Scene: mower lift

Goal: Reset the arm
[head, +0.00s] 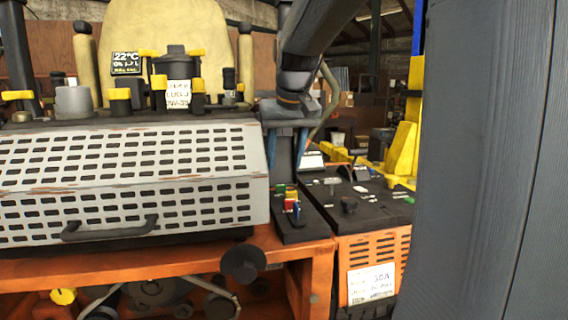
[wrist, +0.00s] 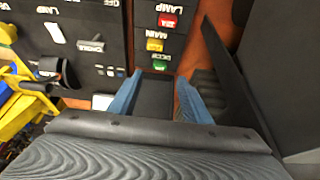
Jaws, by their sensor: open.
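My gripper (head: 286,152) points down in the head view, above a narrow black switch panel (head: 296,230). Its two blue fingers are spread apart with nothing seen between them. In the wrist view the blue fingers of my gripper (wrist: 157,90) stand apart over the dark end of the panel. The panel carries small red (wrist: 167,20), yellow (wrist: 155,45) and green (wrist: 160,64) switches with labels. These lie beyond the fingertips in the wrist view, and I see no contact with them.
A perforated grey metal cover (head: 130,180) with a handle stands left of the panel on an orange frame (head: 190,268). A second black control panel (head: 350,200) with levers lies to the right. A yellow structure (head: 403,145) stands behind it. A seat back (head: 165,35) is behind the cover.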

